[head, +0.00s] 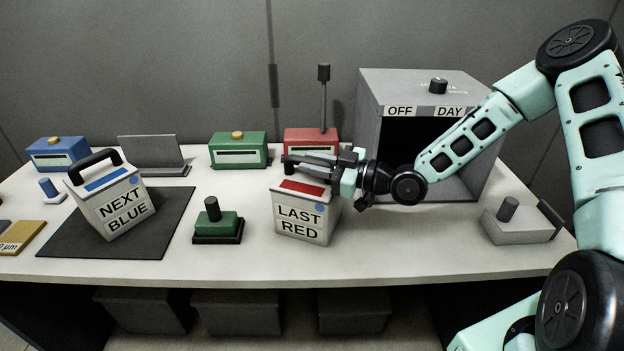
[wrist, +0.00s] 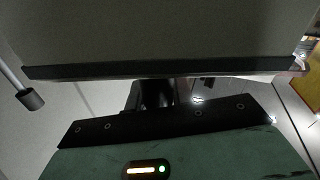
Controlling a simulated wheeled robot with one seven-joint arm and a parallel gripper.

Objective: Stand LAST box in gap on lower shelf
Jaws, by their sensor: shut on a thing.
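The lower shelf (head: 412,328) shows under the bench front, with several dark boxes (head: 235,312). A narrow space separates the middle and right ones, and open room shows right of the right one (head: 353,311).
The NEXT BLUE box (head: 122,207) stands on a dark mat (head: 172,232) at left. A green block with a knob (head: 217,225) is left of the LAST box. The open oven (head: 372,108) stands behind right. The bench front edge (head: 330,281) overhangs the shelf.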

